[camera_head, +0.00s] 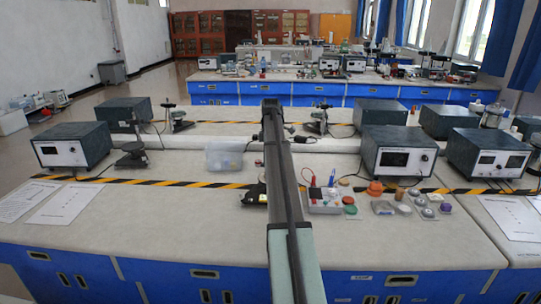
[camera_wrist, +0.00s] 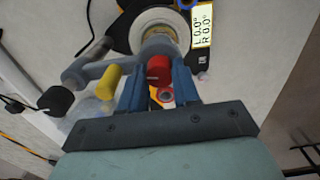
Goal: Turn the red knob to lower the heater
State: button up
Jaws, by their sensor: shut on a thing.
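The red knob (camera_wrist: 158,68) shows in the wrist view, just below the grey-blue body of the device. My gripper (camera_wrist: 157,77) has its two blue fingers on either side of the knob and is shut on it. A yellow knob (camera_wrist: 108,83) and a black knob (camera_wrist: 57,101) stand to the left on the same device. A white round part (camera_wrist: 148,20) with a brass-coloured piece lies above the red knob. A yellow display (camera_wrist: 203,25) reads L 0.0° and R 0.0°. In the head view my arm hides the gripper and the red knob.
In the head view, a clear plastic box (camera_head: 224,156) stands left of my arm. A grey tray (camera_head: 325,203) with small parts, an orange piece (camera_head: 375,188) and other small items lie to the right. Grey instrument boxes (camera_head: 398,152) stand farther back.

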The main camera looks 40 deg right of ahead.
jog(key=shift+c, duration=0.7)
jog(key=shift+m, duration=0.3)
jog(key=m, duration=2.1)
jog(key=shift+m, duration=0.3)
